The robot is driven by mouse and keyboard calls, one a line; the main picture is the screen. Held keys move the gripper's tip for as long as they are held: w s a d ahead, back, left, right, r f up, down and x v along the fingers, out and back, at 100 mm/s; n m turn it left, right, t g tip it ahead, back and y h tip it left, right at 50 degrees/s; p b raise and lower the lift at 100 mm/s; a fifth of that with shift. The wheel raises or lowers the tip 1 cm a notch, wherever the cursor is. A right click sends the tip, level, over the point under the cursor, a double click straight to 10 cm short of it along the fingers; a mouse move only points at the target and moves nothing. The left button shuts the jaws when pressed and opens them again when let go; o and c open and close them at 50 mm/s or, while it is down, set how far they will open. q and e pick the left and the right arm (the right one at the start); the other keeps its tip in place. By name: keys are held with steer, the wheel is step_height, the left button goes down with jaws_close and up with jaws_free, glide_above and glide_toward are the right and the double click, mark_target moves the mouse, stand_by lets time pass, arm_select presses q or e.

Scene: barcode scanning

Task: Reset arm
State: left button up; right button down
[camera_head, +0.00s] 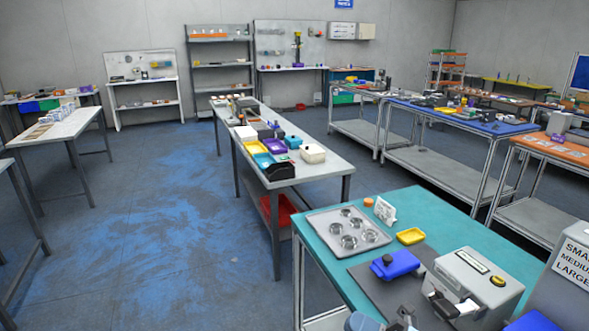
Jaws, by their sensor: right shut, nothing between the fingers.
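A grey box-shaped device (474,280) with a small display and a yellow button stands on the table, just right of the gripper. A blue container (397,265) lies on a dark grey mat behind the gripper. My left gripper is not in view.
A metal tray (348,231) with round cups, a yellow dish (410,236) and a white card (385,210) lie farther back on the table. A sign with size words (574,262) stands at the right edge. Open floor (170,230) lies to the left.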

steer(key=s+d+f+m+h+p, duration=0.1)
steer(key=s+d+f+m+h, duration=0.2)
steer(key=f+m+h, duration=0.3)
steer(key=s+d+f+m+t+h, duration=0.1)
steer(key=s+d+f+m+h, duration=0.2)
steer(key=f+m, duration=0.9)
steer(key=s+d+f+m+h+p, duration=0.1)
steer(key=s+d+f+m+h, duration=0.2)
steer(key=s+f+m+h, duration=0.5)
steer(key=f+m+h, duration=0.1)
steer(key=m, duration=0.2)
steer(key=shift+f+m+p, duration=0.15)
steer(key=shift+m+p, duration=0.15)
steer(key=shift+t, duration=0.3)
